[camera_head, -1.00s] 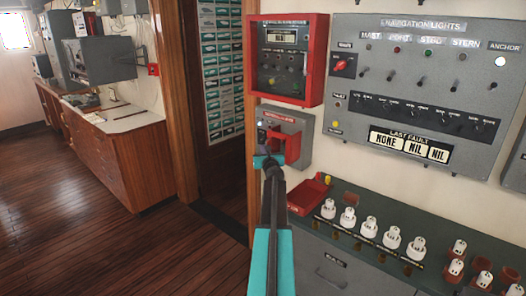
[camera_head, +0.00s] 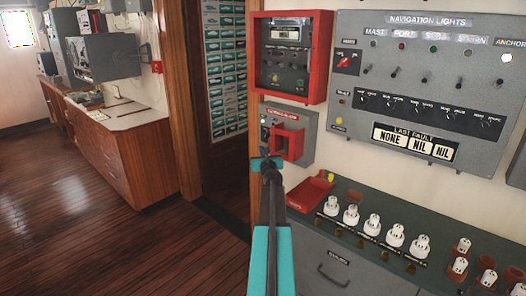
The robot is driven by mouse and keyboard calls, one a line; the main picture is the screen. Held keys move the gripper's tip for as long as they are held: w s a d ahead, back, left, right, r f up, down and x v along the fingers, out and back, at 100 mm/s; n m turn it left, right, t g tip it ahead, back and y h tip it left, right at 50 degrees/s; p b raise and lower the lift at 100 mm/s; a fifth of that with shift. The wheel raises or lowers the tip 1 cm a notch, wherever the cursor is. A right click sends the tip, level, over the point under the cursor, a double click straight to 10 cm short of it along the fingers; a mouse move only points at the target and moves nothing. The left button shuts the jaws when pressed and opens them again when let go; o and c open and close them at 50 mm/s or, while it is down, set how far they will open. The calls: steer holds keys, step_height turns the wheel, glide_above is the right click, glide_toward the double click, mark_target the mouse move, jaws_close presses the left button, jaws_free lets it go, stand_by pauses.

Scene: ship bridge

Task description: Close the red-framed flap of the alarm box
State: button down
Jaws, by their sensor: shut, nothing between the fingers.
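The alarm box (camera_head: 305,124) is a small grey box with a red label strip, low on the wall beneath a larger red cabinet. Its red-framed flap (camera_head: 298,146) stands out from the front of the box, open, with the frame seen at an angle. My gripper (camera_head: 264,160) is shut and empty. In the picture it lies at the lower left of the flap, close to its edge. I cannot tell whether it touches the flap. My dark and teal arm reaches up from the bottom edge.
The red cabinet (camera_head: 320,60) hangs directly above the box. A grey navigation lights panel (camera_head: 450,75) is to the right. Below are a red tray (camera_head: 308,193) and a counter (camera_head: 400,215) with several white plugs. A doorway and open floor (camera_head: 120,235) lie left.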

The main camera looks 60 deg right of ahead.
steer(key=s+a+b, duration=0.1)
steer(key=a, duration=0.7)
steer(key=shift+s+a, duration=0.2)
stand_by(0.4)
